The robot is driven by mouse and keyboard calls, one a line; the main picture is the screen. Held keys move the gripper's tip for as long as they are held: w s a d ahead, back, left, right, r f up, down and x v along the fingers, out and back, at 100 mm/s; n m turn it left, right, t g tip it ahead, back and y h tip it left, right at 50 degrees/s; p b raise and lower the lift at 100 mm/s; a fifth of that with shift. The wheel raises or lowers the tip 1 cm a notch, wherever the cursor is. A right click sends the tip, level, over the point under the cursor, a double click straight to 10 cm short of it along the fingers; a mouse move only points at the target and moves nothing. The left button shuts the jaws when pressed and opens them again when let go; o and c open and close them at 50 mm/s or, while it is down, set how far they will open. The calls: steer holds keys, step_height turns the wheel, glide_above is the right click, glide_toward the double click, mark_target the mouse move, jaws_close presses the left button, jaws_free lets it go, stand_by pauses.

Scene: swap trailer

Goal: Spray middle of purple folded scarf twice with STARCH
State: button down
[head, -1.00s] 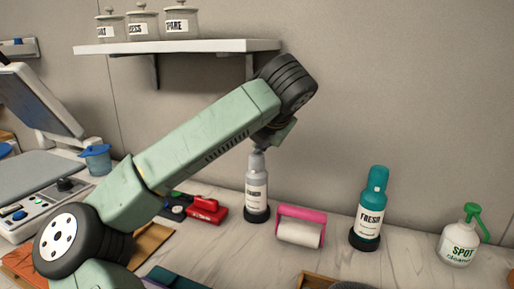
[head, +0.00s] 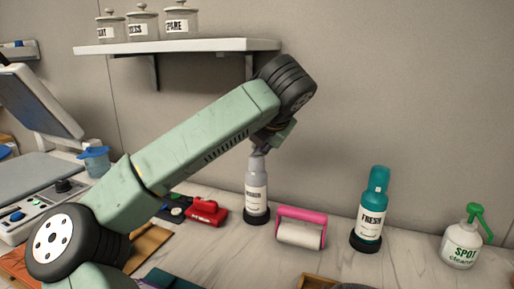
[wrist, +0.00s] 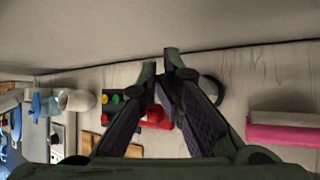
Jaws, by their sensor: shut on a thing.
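A grey spray bottle (head: 257,180) with a white label stands upright at a black base on the counter, left of the pink roller. Its label is too small to read. My gripper (head: 262,146) is at the bottle's top, shut on it, partly hidden by my wrist. In the wrist view my gripper's fingers (wrist: 172,66) lean together at the tips; the bottle is not clear there, but a dark ring shows behind the right finger.
The pink roller (head: 301,228), teal FRESH bottle (head: 371,205) and SPOT cleaner bottle (head: 461,243) stand to the right. A red object (head: 207,212) lies left. A shelf (head: 180,46) with jars hangs above. Bare counter lies in front of the roller.

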steer(key=shift+a+f, duration=0.15)
steer(key=shift+f, duration=0.15)
steer(key=shift+w+r+p, duration=0.15)
steer(key=shift+r+p, duration=1.45)
steer(key=shift+r, duration=1.45)
